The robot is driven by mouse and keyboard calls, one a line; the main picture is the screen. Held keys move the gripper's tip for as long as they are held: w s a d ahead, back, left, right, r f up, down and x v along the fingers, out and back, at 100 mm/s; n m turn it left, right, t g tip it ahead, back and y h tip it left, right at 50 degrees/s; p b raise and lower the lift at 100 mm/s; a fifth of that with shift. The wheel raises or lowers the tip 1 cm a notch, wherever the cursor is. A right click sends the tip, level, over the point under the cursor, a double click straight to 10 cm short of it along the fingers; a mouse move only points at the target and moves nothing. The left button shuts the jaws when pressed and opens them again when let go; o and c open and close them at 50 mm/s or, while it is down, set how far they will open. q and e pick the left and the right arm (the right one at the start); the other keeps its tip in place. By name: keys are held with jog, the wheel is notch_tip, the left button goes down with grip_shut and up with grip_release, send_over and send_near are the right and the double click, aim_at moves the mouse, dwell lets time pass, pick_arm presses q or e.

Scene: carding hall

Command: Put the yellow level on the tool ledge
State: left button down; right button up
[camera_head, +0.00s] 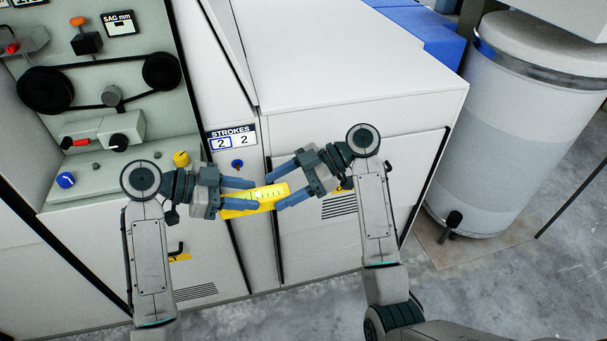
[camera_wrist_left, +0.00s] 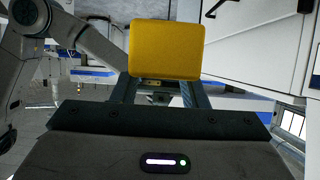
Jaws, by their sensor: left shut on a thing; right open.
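The yellow level (camera_head: 267,194) is held roughly crosswise between my two grippers, in front of the white cabinet. My left gripper (camera_head: 255,196) is shut on its left part. My right gripper (camera_head: 273,191) is open, with its fingers on either side of the level's right end.
A STROKES display (camera_head: 233,141) is behind the grippers. A white cabinet top (camera_head: 330,50) is clear. A grey drum (camera_head: 520,120) stands at right.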

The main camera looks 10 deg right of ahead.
aim_at(269, 195)
jog(key=shift+x, duration=1.7)
pick_arm(q)
jog(key=shift+s+d, duration=0.1)
pick_arm(e)
jog(key=shift+w, duration=0.1)
jog(key=c, duration=1.3)
pick_arm(q)
jog(key=c, duration=0.7)
grip_release()
jog(key=shift+c, duration=0.2)
pick_arm(e)
jog(key=shift+c, duration=0.6)
